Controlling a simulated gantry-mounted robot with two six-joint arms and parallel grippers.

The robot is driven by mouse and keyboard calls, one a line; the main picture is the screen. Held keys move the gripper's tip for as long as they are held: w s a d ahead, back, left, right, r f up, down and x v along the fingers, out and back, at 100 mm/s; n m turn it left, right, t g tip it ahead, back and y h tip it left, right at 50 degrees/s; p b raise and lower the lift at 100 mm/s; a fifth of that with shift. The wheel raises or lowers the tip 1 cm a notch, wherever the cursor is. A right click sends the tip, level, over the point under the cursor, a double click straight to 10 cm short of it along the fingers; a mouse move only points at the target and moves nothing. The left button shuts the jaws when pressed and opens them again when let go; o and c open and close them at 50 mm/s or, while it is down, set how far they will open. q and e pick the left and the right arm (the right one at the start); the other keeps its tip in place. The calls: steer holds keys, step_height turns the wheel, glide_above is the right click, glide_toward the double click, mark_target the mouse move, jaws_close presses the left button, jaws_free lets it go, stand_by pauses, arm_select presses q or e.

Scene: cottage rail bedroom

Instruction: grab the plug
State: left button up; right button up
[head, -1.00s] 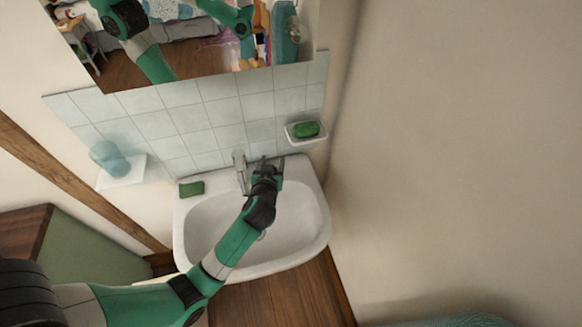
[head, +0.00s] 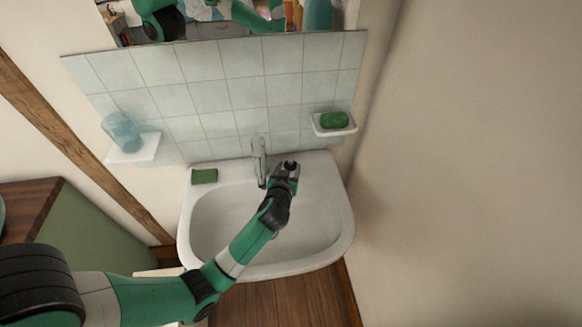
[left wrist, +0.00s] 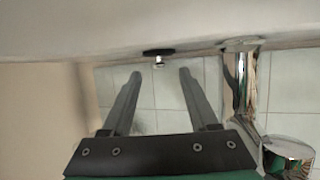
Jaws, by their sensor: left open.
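The plug is a black disc with a small shiny metal knob. In the left wrist view the plug (left wrist: 159,53) is on the white sink surface, just beyond and between my fingertips. In the head view the plug (head: 290,165) seems to be the dark spot on the sink's back ledge by my fingers. My left gripper (head: 287,171) reaches over the white sink (head: 343,220) to that ledge, right of the tap. In the left wrist view my left gripper (left wrist: 160,74) is open, with nothing between its fingers. My right gripper is not in view.
The chrome tap (head: 259,160) stands close to the left of my gripper; it also shows in the left wrist view (left wrist: 240,85). A green block (head: 204,176) lies on the ledge's left.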

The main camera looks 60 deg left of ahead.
mark_target(290, 164)
arm_select(q)
steer(key=shift+a+f, duration=0.15)
steer(key=shift+f, duration=0.05)
steer(key=b+x, duration=0.1)
steer(key=x, duration=0.3)
steer(key=shift+w+a, duration=0.25)
steer(key=shift+f, duration=0.1)
jaws_close()
